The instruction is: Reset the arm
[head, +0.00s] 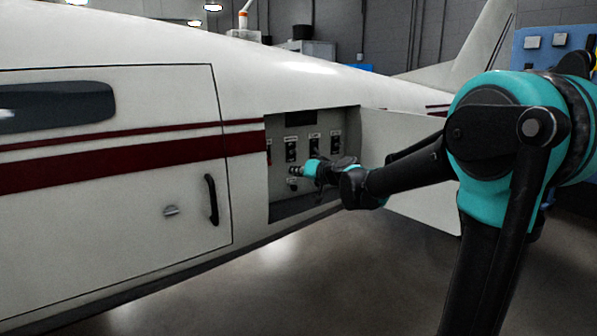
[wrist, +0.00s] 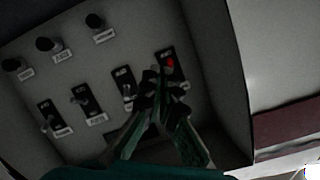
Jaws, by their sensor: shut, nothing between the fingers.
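My gripper (head: 297,171) is inside the open hatch recess in the side of the white aircraft, in front of the control panel (head: 281,178). In the wrist view my gripper (wrist: 156,82) has its two fingers together with nothing between them. The fingertips appear close to a switch with a red part (wrist: 170,64) and partly cover the area beside it. I cannot tell whether they touch it. More labelled switches (wrist: 80,97) sit in a row to the left. Round dark knobs (wrist: 46,44) are at the upper left.
The open hatch door (head: 410,150) stands out to the right of the recess, behind my arm. The recess side wall (wrist: 222,75) is close to the gripper's right in the wrist view. The fuselage (head: 110,200) has a dark handle (head: 211,199). The floor (head: 280,280) below is clear.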

